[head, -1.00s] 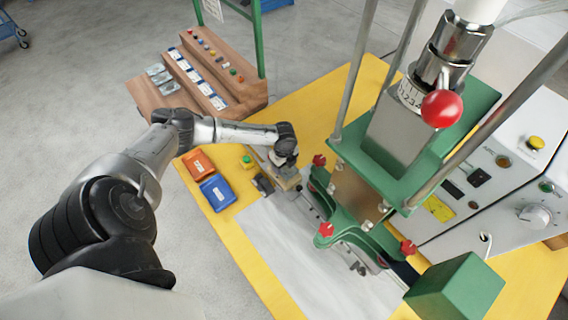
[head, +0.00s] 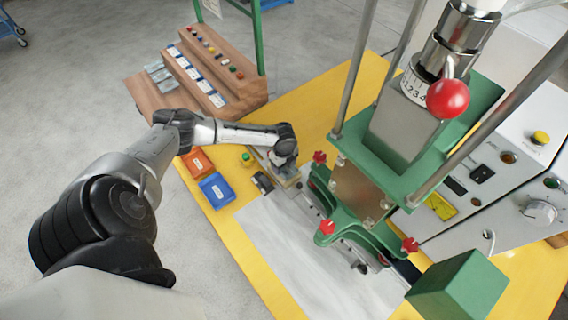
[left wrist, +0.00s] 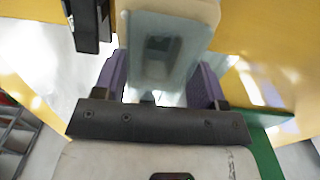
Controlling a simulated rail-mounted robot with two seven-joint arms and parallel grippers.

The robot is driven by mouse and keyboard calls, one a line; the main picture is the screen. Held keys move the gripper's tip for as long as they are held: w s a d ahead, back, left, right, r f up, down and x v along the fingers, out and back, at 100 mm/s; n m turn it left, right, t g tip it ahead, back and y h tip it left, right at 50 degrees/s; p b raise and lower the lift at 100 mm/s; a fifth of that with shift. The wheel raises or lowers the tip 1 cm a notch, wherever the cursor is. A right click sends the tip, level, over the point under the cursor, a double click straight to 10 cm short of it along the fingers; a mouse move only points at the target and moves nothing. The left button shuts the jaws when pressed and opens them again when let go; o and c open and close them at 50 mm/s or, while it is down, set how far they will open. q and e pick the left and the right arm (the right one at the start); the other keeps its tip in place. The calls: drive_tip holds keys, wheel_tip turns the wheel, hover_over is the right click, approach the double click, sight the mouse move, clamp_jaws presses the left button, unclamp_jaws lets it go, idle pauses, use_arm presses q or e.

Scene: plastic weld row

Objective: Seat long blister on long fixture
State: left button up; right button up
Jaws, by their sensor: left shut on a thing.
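My left gripper (head: 284,168) is at the yellow table, beside the green press. In the left wrist view, its two purple-padded fingers (left wrist: 160,82) are shut on the sides of a pale, translucent long blister (left wrist: 152,62) with a raised middle. A beige block, which looks like the long fixture (head: 291,182), lies under the gripper in the head view. The gripper hides the blister there. I cannot tell whether the blister touches the fixture. My right gripper is not in view.
The green press (head: 365,190) with red knobs stands close right of the gripper. Orange (head: 197,162) and blue (head: 217,190) bins lie to its left. A white sheet (head: 300,250) covers the front of the table. A stepped wooden rack (head: 205,75) stands behind.

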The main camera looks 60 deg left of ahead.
use_arm(q)
drive_tip(key=shift+f, duration=0.3)
drive_tip(key=o, duration=0.8)
drive_tip(key=c, duration=0.4)
drive_tip(key=shift+r, duration=0.15)
wheel_tip(320, 180, up, 3)
drive_tip(key=p, duration=0.3)
drive_tip(key=shift+r, duration=0.1)
wheel_tip(320, 180, up, 4)
drive_tip(key=p, duration=0.4)
drive_tip(key=shift+f, duration=0.25)
idle(0.3)
